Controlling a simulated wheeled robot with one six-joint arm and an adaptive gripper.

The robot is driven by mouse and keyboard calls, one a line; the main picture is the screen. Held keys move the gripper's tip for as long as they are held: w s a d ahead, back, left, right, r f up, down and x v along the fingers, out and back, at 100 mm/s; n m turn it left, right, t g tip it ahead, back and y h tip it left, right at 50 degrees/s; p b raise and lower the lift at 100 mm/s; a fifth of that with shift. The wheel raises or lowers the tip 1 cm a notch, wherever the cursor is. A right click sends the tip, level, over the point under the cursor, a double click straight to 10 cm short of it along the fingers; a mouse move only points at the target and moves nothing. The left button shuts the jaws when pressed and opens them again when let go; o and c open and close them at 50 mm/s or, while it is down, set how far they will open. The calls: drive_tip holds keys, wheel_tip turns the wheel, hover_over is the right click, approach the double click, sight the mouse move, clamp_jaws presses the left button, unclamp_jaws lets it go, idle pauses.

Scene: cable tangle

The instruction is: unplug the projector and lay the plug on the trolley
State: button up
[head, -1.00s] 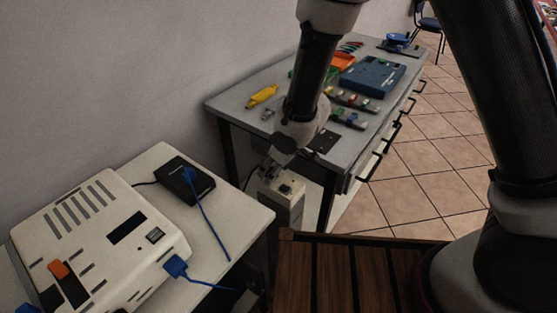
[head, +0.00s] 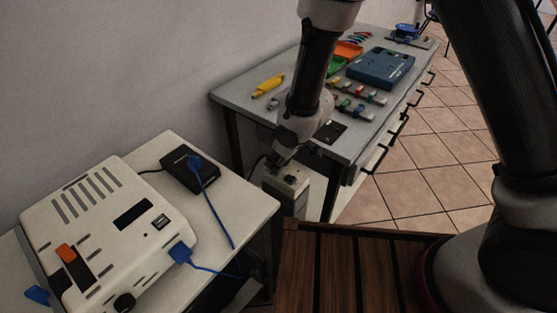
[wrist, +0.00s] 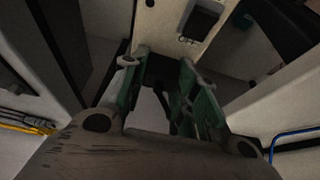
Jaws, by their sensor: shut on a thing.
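A white slotted casing (head: 105,225), apparently the projector, stands on a pale tabletop (head: 215,245) at the left; I cannot tell if this is the trolley. A blue plug (head: 180,253) with a blue cable sits at the casing's right side. My gripper (head: 274,164) is low between the two tables, over a pale box (head: 288,186). In the wrist view its green fingers (wrist: 163,82) are shut on a small black thing (wrist: 160,67), apparently a plug, beside the pale box (wrist: 172,22). Whether it is still seated in the box is hidden.
A black adapter (head: 188,172) with a blue plug lies behind the casing. A grey workbench (head: 235,98) with tools and drawer handles stands at the back. A dark slatted wooden surface (head: 335,270) lies in front. The tiled floor at the right is clear.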

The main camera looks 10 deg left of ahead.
drive_tip(key=shift+r, duration=0.15)
drive_tip(key=shift+r, duration=1.4)
drive_tip(key=o, duration=0.5)
drive_tip(key=c, duration=0.5)
drive_tip(key=s+a+r, duration=0.2)
drive_tip(key=s, duration=0.1)
drive_tip(key=s+a+r+n, duration=0.1)
drive_tip(key=s+a+r, duration=0.1)
drive_tip(key=s, duration=0.1)
drive_tip(key=s+a+r+n, duration=0.1)
drive_tip(key=s+a+r, duration=0.1)
drive_tip(key=s, duration=0.1)
drive_tip(key=shift+a+g, duration=0.3)
wheel_tip(320, 180, up, 5)
drive_tip(key=n+g, duration=0.1)
drive_tip(key=n, duration=0.1)
hover_over(218, 219)
drive_tip(key=w+d, duration=0.1)
drive_tip(key=d, duration=0.1)
drive_tip(key=shift+y, duration=0.3)
drive_tip(key=f, duration=0.6)
drive_tip(key=s+f, duration=0.1)
drive_tip(key=f, duration=0.2)
drive_tip(key=shift+s+f, duration=0.1)
drive_tip(key=shift+f, duration=0.1)
